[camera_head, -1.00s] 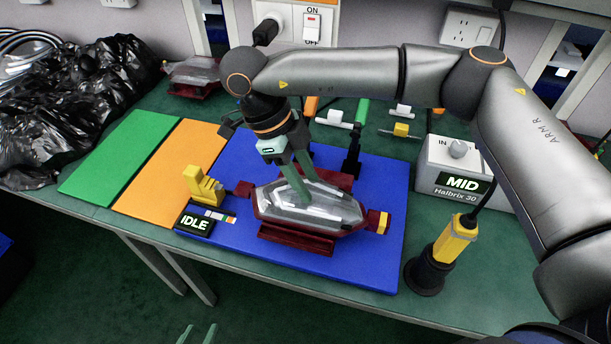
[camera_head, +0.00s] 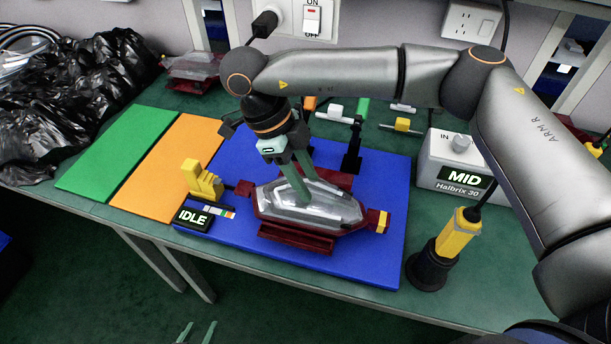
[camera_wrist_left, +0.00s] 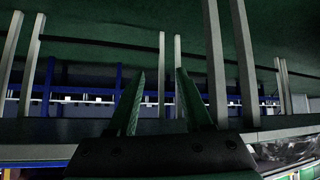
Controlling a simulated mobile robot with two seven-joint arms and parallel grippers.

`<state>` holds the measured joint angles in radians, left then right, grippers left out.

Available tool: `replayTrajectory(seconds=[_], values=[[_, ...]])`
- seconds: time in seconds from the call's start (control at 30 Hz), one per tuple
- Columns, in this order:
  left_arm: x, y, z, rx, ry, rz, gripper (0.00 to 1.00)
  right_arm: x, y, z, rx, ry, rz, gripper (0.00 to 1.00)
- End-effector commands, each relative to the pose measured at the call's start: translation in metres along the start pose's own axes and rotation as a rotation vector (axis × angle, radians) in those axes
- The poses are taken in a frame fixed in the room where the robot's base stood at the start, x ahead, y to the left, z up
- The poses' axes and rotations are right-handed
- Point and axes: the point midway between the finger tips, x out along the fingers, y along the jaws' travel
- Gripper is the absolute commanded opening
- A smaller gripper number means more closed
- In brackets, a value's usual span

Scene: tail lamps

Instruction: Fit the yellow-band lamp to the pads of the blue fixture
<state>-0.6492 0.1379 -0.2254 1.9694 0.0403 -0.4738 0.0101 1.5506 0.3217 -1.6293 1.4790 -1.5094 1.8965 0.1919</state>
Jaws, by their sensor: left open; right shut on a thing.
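The yellow-band lamp (camera_head: 330,207) has a clear lens, a dark red body and a yellow band (camera_head: 382,222) at its right end. It lies over dark red supports (camera_head: 296,238) on the blue fixture (camera_head: 365,265). My right gripper (camera_head: 303,197) comes down from above and is shut on the lamp; its fingertips cover part of the lens. Whether the lamp touches the pads cannot be told. My left gripper (camera_head: 197,333) is open and empty at the bottom edge, below the table front; its green fingers also show in the left wrist view (camera_wrist_left: 158,100).
A yellow clamp (camera_head: 203,182) and an IDLE display (camera_head: 194,218) stand at the fixture's left. A yellow-handled tool (camera_head: 456,235) stands in a black holder at right, near a MID box (camera_head: 458,170). Green (camera_head: 118,155) and orange (camera_head: 168,170) mats lie left. Black bags fill the far left.

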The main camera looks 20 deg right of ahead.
Motion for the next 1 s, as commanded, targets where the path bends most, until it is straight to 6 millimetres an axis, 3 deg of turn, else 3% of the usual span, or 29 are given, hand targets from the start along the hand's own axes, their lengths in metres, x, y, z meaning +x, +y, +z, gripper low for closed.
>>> replayTrajectory(seconds=[0.03,0.33,0.73,0.8,1.0], values=[[0.000,0.000,0.000,0.000,0.000,0.000,0.50,-0.001,0.000,0.000,0.000,-0.001,0.000,0.44],[0.000,0.000,0.000,0.000,0.000,0.001,0.50,-0.001,0.000,0.000,0.000,0.000,0.000,0.77],[0.000,0.004,0.001,0.000,-0.012,0.009,0.50,0.000,0.000,0.000,0.000,0.000,0.000,0.77],[-0.001,0.016,-0.017,0.012,0.001,0.039,0.50,-0.002,0.000,0.000,0.000,-0.001,-0.001,0.77],[-0.002,0.014,-0.016,0.009,0.000,0.033,0.50,-0.053,0.000,0.001,0.000,-0.004,-0.002,0.77]])
